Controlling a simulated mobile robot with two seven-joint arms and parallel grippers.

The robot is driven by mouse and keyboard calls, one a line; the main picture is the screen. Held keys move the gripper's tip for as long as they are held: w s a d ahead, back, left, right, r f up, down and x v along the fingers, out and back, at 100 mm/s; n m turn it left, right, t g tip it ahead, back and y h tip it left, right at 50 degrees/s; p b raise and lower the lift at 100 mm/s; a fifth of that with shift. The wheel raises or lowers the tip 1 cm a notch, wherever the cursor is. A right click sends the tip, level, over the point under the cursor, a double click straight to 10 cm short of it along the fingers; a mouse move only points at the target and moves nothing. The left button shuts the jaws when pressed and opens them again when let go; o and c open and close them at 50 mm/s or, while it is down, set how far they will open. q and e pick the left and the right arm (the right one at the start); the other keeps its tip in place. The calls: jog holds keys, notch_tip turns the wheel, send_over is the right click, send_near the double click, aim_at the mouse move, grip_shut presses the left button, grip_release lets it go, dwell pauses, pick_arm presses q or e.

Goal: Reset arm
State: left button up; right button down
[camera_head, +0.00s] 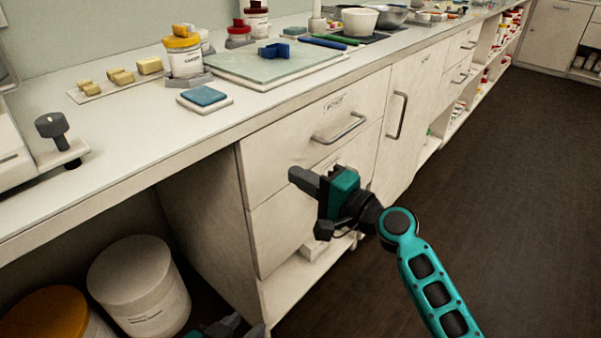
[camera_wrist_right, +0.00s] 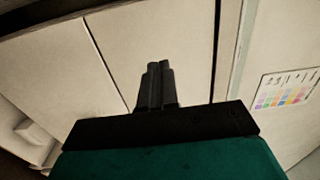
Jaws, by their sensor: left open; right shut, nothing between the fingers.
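My right arm (camera_head: 435,285) reaches in from the lower right in the head view. Its gripper (camera_head: 297,176) is in front of the drawer cabinet, below the counter edge, pointing left. In the right wrist view the right gripper's fingers (camera_wrist_right: 159,68) are together with nothing between them. Pale cabinet panels lie beyond them. My left gripper (camera_head: 240,327) shows only in part at the bottom edge of the head view, low near the floor. It is open, and the rest of the left arm is out of frame.
The counter (camera_head: 125,133) holds a blue pad (camera_head: 204,96), a glass slab (camera_head: 262,69), jars and bowls. A drawer handle (camera_head: 340,128) and a door handle (camera_head: 397,115) stick out near my right gripper. Tubs (camera_head: 138,285) stand under the counter. The dark floor (camera_head: 510,220) at right is clear.

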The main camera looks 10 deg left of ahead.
jog(key=v, duration=0.9)
jog(key=s+d+f+n+h, duration=1)
jog(key=s+d+f+h, duration=0.25)
jog(key=s+f, duration=0.45)
pick_arm(q)
jog(key=s+a+r+y+p, duration=0.1)
jog(key=a+r+p, duration=0.3)
jog(key=r+p, duration=0.8)
jog(key=s+p, duration=0.1)
jog(key=p, duration=0.5)
jog(key=shift+r, duration=0.4)
pick_arm(e)
jog(key=s+d+r, duration=0.1)
jog(key=d+r, duration=0.2)
jog(key=r, duration=0.9)
jog(key=shift+d+m+t, duration=0.2)
jog(key=shift+m+t, duration=0.1)
jog(key=shift+t, duration=0.1)
pick_arm(q)
jog(key=shift+a, duration=0.1)
pick_arm(e)
jog(key=shift+h, duration=0.25)
pick_arm(q)
jog(key=shift+a, duration=0.1)
pick_arm(e)
jog(key=shift+w+a, duration=0.1)
jog(key=shift+a, duration=0.05)
